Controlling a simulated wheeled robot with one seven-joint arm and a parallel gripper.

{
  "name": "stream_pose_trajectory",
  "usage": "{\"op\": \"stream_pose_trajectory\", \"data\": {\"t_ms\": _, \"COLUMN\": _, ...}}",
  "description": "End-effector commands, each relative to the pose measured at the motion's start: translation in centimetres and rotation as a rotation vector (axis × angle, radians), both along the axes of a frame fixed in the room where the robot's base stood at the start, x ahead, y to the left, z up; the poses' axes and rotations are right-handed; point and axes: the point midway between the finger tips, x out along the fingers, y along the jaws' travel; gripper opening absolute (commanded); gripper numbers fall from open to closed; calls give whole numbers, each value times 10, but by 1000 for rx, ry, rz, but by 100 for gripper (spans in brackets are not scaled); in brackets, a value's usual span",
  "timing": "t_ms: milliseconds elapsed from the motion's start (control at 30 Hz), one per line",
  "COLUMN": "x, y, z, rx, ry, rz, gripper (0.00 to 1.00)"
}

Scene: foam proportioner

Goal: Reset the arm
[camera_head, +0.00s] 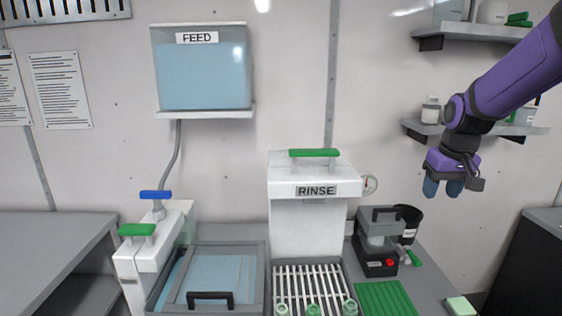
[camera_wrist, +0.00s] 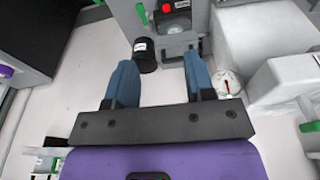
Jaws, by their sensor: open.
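My gripper (camera_head: 443,187) hangs from my purple arm at the right of the head view, pointing down. It is in the air in front of the wall, above and right of the bench items. In the wrist view my gripper (camera_wrist: 160,85) shows two blue fingers spread apart with nothing between them. The gripper is open and empty. A black cup (camera_wrist: 145,55) with a white label appears beyond the fingertips in the wrist view, apart from them.
A small dark machine (camera_head: 378,240) with a red button stands below my gripper, beside the black cup (camera_head: 408,220). The white RINSE unit (camera_head: 306,215), a gauge (camera_head: 370,184) and a green mat (camera_head: 385,298) are nearby. Wall shelves (camera_head: 422,130) with bottles sit behind my arm. The FEED tank (camera_head: 203,75) is left.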

Motion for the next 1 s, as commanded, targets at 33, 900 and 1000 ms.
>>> {"op": "stream_pose_trajectory", "data": {"t_ms": 33, "x": -14, "y": 5, "z": 13, "rx": 0, "ry": -19, "rz": 3, "gripper": 49}}
{"op": "stream_pose_trajectory", "data": {"t_ms": 900, "x": -243, "y": 56, "z": 81, "rx": 2, "ry": -255, "rz": -5, "gripper": 49}}
{"op": "stream_pose_trajectory", "data": {"t_ms": 1000, "x": -254, "y": 58, "z": 80, "rx": 2, "ry": -268, "rz": -7, "gripper": 49}}
